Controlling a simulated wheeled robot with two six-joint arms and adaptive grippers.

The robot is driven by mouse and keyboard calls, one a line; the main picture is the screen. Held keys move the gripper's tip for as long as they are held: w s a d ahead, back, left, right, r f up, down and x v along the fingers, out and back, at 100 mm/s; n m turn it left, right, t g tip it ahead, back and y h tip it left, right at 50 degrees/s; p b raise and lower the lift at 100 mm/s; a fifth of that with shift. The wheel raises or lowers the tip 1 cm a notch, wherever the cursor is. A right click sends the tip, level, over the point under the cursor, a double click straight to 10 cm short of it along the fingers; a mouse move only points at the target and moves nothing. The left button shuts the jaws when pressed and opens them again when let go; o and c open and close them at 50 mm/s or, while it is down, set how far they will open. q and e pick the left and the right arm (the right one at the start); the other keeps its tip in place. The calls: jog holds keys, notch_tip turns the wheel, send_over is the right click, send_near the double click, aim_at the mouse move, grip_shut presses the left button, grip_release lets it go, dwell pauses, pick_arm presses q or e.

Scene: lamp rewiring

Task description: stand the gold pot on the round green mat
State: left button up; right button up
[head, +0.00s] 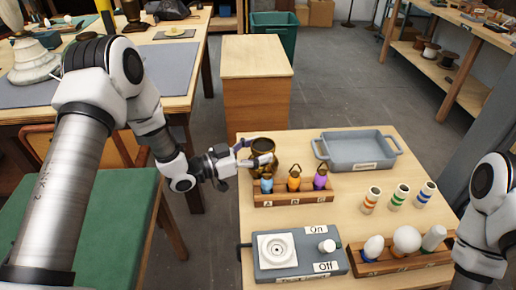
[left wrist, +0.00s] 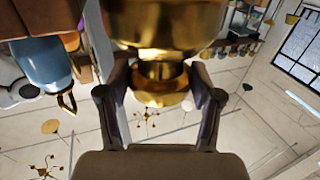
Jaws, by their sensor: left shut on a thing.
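The gold pot (head: 262,146) is dark gold and round, at the back left of the near table, just behind the rack of small coloured lamps. My left gripper (head: 259,160) reaches in from the left and is shut on it. In the left wrist view the gold pot (left wrist: 165,25) fills the top middle, with the two fingers on either side of its narrow stem. A gap under the pot cannot be judged. I see no round green mat in either view. My right gripper is out of view; only part of that arm shows at the right edge.
A wooden rack (head: 294,193) with blue, orange and purple lamps stands close to the pot. A grey tray (head: 357,150), several striped cylinders, a switch box (head: 300,258) and a bulb rack (head: 400,262) share the table. Free tabletop lies between rack and tray.

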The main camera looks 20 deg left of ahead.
pick_arm(q)
jog(key=shift+f, duration=0.15)
jog(key=o, duration=1)
jog(key=shift+f, duration=0.1)
jog(key=o, duration=0.4)
